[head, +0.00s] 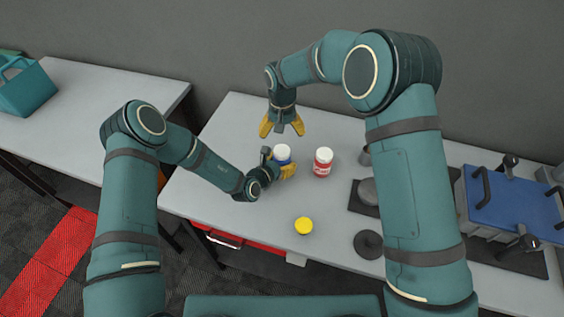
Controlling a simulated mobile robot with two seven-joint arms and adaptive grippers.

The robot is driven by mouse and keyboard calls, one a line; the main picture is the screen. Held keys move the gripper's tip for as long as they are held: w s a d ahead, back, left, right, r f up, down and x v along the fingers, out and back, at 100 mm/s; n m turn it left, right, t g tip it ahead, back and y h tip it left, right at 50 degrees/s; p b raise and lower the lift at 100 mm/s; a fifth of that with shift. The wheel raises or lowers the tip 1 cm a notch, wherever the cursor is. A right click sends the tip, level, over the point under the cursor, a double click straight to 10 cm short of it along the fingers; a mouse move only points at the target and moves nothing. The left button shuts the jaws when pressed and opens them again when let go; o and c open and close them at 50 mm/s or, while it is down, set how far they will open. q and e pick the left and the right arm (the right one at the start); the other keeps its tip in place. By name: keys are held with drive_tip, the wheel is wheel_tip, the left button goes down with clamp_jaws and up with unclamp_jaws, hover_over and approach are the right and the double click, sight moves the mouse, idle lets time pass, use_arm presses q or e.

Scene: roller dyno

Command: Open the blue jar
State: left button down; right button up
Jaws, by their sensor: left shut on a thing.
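The blue jar (284,160) stands upright on the grey table with its white lid (282,151) on. My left gripper (287,170) is shut on the jar's body from the near left side, its yellow fingers partly covering it. My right gripper (283,130) points down, open and empty, just behind and above the jar, apart from the lid.
A red jar (322,168) with a white lid stands close to the right. A yellow-lidded jar (304,226) stands nearer the front edge. Dark weights (368,245) and a blue-topped machine (515,205) occupy the right. The table's back left is clear.

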sight(282, 150)
drive_tip(key=m, duration=0.4)
drive_tip(key=shift+f+m, duration=0.15)
drive_tip(key=shift+m, duration=0.15)
drive_tip(key=shift+f, duration=3.85)
drive_tip(key=shift+c, duration=0.3)
drive_tip(key=c, duration=1.2)
drive_tip(key=n, duration=0.4)
drive_tip(key=shift+c, duration=0.2)
drive_tip(key=n, duration=0.4)
